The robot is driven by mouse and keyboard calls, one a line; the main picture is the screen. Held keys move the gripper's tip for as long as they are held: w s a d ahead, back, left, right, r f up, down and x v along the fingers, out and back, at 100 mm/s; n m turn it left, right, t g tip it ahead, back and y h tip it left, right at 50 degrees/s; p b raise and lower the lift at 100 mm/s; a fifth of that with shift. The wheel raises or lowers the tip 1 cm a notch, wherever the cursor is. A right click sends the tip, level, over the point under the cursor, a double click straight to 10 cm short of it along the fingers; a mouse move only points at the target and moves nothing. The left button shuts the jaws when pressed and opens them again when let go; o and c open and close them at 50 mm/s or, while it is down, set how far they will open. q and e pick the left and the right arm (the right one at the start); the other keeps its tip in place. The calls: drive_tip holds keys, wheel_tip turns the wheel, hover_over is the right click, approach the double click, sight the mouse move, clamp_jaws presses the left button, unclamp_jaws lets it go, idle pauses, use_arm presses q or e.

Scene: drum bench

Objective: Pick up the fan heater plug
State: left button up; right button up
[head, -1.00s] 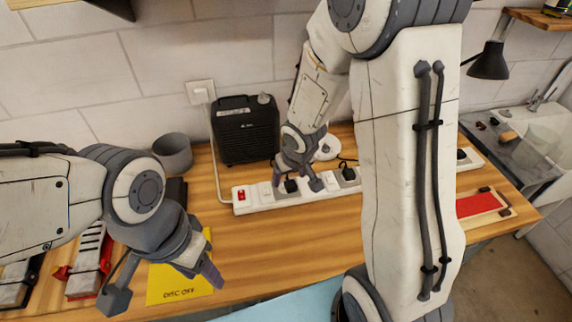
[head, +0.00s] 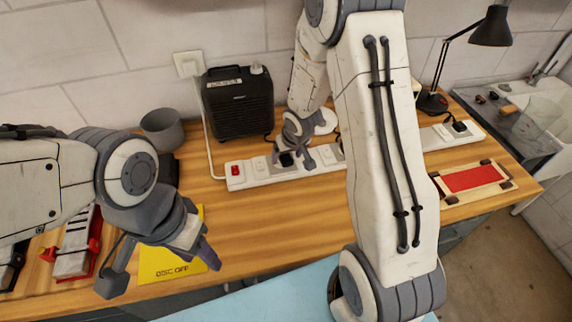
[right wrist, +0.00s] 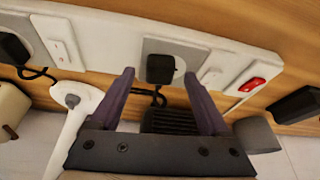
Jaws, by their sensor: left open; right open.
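A black plug (right wrist: 160,68) sits in a grey socket of the white power strip (right wrist: 105,38); in the right wrist view its black cable loops toward the black fan heater (right wrist: 170,121). In the head view the heater (head: 238,104) stands against the wall behind the strip, and the plug (head: 285,159) is partly covered by my gripper. My right gripper (head: 292,161) is open just above this plug. In the right wrist view its fingers (right wrist: 158,88) stand either side of the plug, with a gap to each. My left gripper (head: 160,271) is open and empty above the bench's front left.
The strip has a red switch (head: 235,170) at its left end and another black plug (head: 459,126) at its right. A grey cup (head: 161,130), yellow card (head: 158,262), red panel (head: 472,179) and black lamp (head: 491,28) stand around. Bare wood lies in front of the strip.

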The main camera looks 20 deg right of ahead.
sight(288, 159)
drive_tip(key=shift+w+f, duration=0.15)
drive_tip(key=shift+f, duration=0.3)
drive_tip(key=shift+r, duration=0.1)
clamp_jaws()
drive_tip(key=shift+r, duration=0.15)
drive_tip(key=r+p, duration=0.4)
drive_tip(key=shift+d+r+p, duration=0.2)
drive_tip(key=shift+r+p, duration=0.2)
drive_tip(key=s+d+r+p, duration=0.4)
drive_tip(key=s+d+r, duration=0.2)
drive_tip(key=s+d, duration=0.1)
drive_tip(key=shift+s+d, duration=0.25)
drive_tip(key=shift+s, duration=0.55)
drive_tip(key=shift+f, duration=0.1)
